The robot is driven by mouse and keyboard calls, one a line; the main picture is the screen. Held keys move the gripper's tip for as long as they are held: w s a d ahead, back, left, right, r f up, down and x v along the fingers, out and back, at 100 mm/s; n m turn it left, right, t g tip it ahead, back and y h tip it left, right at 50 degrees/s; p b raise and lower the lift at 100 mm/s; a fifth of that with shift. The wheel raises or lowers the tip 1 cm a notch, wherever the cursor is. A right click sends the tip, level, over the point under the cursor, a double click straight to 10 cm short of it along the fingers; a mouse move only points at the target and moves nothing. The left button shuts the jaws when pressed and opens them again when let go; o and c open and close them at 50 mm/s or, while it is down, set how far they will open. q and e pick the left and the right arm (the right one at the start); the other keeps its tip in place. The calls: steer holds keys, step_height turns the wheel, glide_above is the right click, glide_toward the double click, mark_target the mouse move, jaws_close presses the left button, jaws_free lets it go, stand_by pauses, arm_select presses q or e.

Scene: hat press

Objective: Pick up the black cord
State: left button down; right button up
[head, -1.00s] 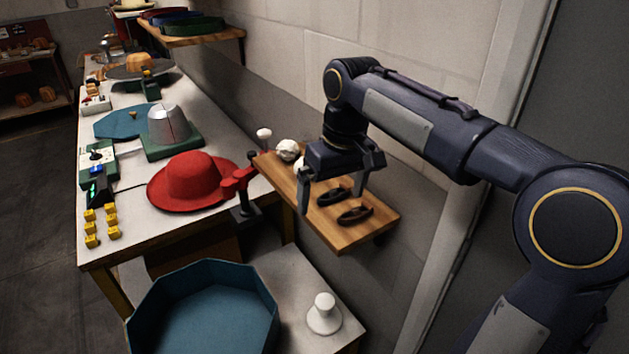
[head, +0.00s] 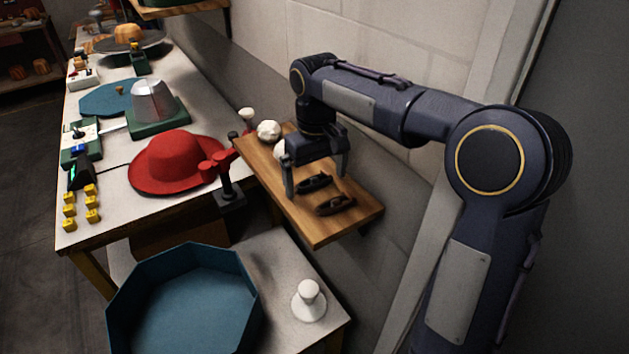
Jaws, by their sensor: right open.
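Two small dark coiled bundles lie on a wooden wall shelf (head: 343,222). The farther one, which looks black, is the black cord (head: 316,183); the nearer one is a dark brown cord (head: 335,205). My right gripper (head: 315,181) is open and points down over the shelf. Its two fingers stand apart on either side of the black cord in the picture, with nothing seen between them but the cord below. I cannot tell how high the fingertips are above the board. My left gripper is not in view.
White balls of string (head: 268,131) sit farther back on the shelf. Below are a blue octagonal bin (head: 185,300) and a white knobbed piece (head: 309,300). The wall is close behind the shelf.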

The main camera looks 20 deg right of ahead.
steer(key=c, duration=0.9)
